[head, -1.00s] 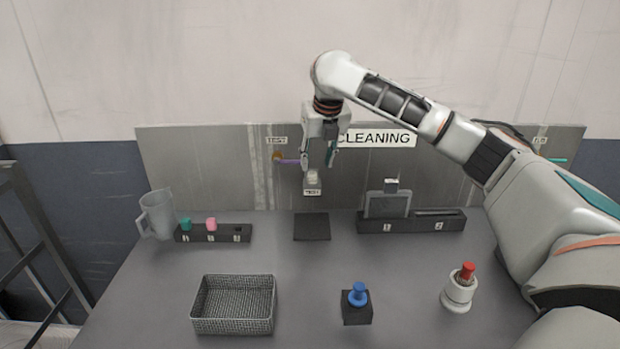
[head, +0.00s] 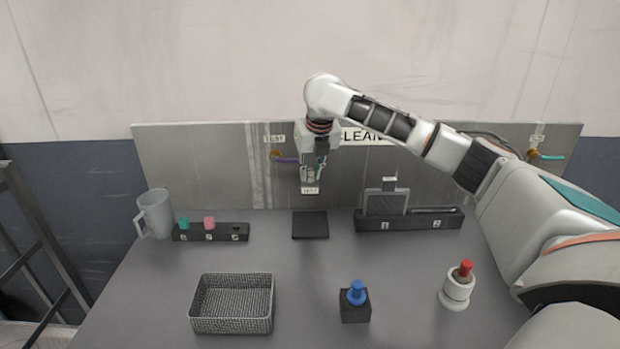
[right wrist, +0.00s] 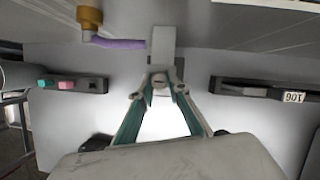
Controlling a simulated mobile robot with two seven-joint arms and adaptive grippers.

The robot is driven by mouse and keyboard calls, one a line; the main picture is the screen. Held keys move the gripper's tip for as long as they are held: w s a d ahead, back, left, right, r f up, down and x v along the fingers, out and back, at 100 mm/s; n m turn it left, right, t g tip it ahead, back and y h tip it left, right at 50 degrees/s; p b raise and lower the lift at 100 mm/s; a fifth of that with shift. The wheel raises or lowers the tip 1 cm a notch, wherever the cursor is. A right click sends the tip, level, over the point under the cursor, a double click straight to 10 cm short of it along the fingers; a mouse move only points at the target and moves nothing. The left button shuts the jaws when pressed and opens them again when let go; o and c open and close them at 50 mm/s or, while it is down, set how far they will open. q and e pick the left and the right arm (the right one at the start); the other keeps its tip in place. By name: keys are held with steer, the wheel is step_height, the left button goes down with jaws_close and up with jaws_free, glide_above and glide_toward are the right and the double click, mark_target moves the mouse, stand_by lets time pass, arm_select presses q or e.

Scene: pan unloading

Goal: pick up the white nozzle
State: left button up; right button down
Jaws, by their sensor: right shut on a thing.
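My right gripper (head: 313,176) points down at the back panel, just above the small white label of the wall holder (head: 310,190). Its fingers are shut on a small pale piece, the white nozzle, which shows between the fingertips in the right wrist view (right wrist: 160,80). The fingers hide most of the nozzle. The grey holder block (right wrist: 161,45) stands right beyond the fingertips. I cannot tell whether the nozzle still touches the holder. My left gripper is not in view.
A purple tube on a brass fitting (head: 275,156) is close left of the gripper. A rack (head: 210,233) with teal and pink pieces stands left, beside a jug (head: 154,215). A numbered dark holder (head: 409,222) is right. A wire basket (head: 232,304) and a blue-topped block (head: 355,305) are in front.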

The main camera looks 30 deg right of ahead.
mark_target(311, 172)
step_height(311, 172, up, 20)
stand_by(0.6)
stand_by(1.0)
